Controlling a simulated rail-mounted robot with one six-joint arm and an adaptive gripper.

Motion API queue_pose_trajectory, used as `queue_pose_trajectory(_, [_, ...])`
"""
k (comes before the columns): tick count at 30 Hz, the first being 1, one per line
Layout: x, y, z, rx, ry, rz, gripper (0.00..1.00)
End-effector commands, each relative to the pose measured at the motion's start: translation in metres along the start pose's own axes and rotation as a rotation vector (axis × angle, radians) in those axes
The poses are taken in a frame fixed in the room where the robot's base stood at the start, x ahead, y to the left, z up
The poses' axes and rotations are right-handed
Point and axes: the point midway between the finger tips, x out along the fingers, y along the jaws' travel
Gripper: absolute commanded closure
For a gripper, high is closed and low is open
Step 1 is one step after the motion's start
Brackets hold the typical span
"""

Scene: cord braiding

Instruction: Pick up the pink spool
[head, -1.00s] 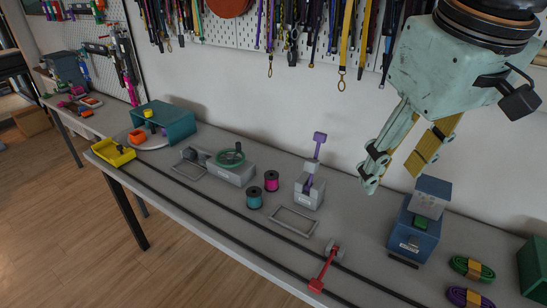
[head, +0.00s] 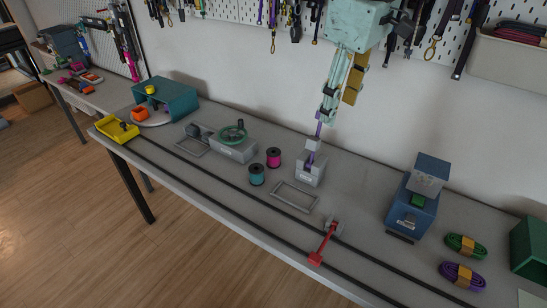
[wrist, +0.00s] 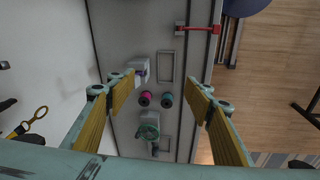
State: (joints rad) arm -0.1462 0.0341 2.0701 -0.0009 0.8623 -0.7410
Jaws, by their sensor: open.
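The pink spool (head: 273,157) stands upright on the grey bench, just behind a teal spool (head: 257,175). In the wrist view the pink spool (wrist: 145,98) lies below the space between my fingers, left of the middle, with the teal spool (wrist: 166,99) to its right. My gripper (head: 328,112) is open and empty, high above the bench and to the right of the pink spool in the head view. Its two spread fingers (wrist: 160,90) frame both spools in the wrist view.
A grey unit with a green wheel (head: 235,148) stands left of the spools. An empty rectangular frame (head: 296,196) lies to their right. A blue machine (head: 415,200) stands farther right.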

Motion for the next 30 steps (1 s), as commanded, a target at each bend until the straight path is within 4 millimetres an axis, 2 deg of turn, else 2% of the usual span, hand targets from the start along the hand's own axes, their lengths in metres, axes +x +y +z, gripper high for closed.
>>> queue_pose_trajectory(14, [0.052, 0.034, -0.076, -0.247, -0.028, -0.041, 0.52])
queue_pose_trajectory(30, [0.131, 0.055, -0.155, -0.529, -0.050, -0.092, 0.52])
